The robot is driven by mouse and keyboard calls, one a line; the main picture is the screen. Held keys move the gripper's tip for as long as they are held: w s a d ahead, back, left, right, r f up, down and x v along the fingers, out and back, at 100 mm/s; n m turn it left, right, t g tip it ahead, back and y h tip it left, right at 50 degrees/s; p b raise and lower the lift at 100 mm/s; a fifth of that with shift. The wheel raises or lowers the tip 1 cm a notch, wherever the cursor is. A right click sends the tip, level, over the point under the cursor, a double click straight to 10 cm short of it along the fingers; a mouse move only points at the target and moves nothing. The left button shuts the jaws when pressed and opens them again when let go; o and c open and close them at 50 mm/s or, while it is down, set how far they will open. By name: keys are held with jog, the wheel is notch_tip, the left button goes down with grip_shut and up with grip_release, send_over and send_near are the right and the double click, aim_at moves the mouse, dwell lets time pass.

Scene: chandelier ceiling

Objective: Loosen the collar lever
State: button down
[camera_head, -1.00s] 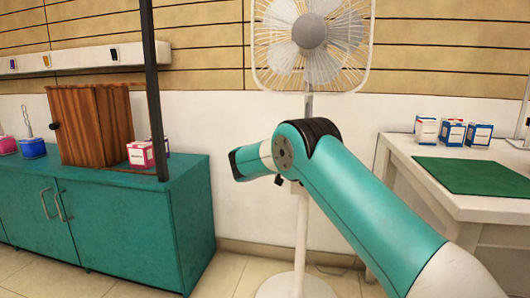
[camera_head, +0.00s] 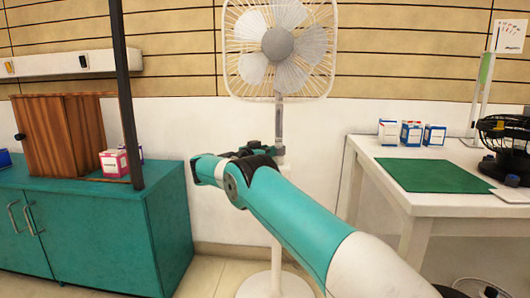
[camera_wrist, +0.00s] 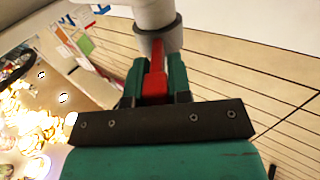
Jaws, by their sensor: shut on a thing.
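A white pedestal fan (camera_head: 278,45) stands upright against the wall in the head view. My arm reaches to its pole just below mid-height. In the wrist view the fan's grey collar (camera_wrist: 160,38) rings the white pole (camera_wrist: 153,12). A red collar lever (camera_wrist: 156,88) extends from the collar. My gripper (camera_wrist: 155,75) is shut on the lever, with a green finger on each side of it. In the head view my arm hides most of the lever and part of the pole.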

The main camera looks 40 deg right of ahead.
jog(key=shift+d+r, duration=0.1)
jog(key=shift+d, duration=0.05)
jog(key=c, duration=1)
grip_release()
jog(key=shift+d, duration=0.1)
jog(key=shift+c, duration=0.2)
jog(key=shift+a, duration=0.25)
